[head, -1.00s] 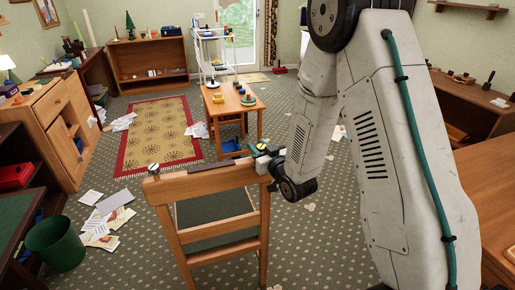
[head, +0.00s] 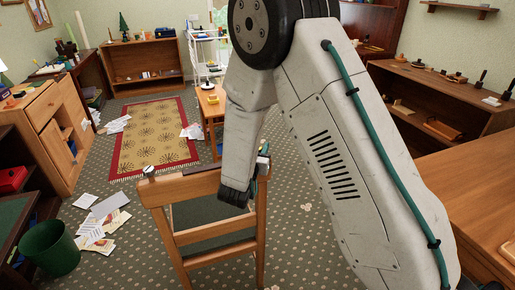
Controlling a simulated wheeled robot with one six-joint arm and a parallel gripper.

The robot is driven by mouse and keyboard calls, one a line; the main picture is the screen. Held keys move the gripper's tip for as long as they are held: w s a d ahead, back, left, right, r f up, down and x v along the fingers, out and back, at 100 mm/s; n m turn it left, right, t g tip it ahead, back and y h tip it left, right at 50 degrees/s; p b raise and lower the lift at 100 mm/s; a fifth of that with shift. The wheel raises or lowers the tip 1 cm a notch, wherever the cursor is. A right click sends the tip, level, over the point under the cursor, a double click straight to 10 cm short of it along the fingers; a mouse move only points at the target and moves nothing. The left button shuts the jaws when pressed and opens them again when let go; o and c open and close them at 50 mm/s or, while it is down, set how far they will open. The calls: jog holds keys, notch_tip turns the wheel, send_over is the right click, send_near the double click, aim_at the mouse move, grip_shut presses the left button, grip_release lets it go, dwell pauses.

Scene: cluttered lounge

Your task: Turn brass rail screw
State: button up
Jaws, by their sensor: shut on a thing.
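A wooden stand (head: 165,192) with a top rail and a lower crossbar stands in front of me. My gripper (head: 260,168) is at the right end of the top rail. It is shut on the brass rail screw there, but my wrist hides most of the jaws and the screw itself. Only a small grey and teal part shows beside the wrist. A small round silvery knob (head: 149,171) sits on the left end of the rail.
Scattered papers (head: 104,222) and a green bin (head: 50,248) lie left of the stand. A patterned rug (head: 155,138) is behind it. A small table (head: 212,103) is partly hidden by my arm. A wooden cabinet (head: 50,130) is at the left, and a brown shelf unit (head: 440,95) at the right.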

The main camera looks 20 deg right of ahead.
jog(key=shift+m+g+h, duration=0.5)
jog(key=shift+h, duration=0.1)
jog(key=shift+r, duration=0.1)
jog(key=o, duration=1)
jog(key=shift+d, duration=0.1)
jog(key=v, duration=0.8)
jog(key=shift+w, duration=0.1)
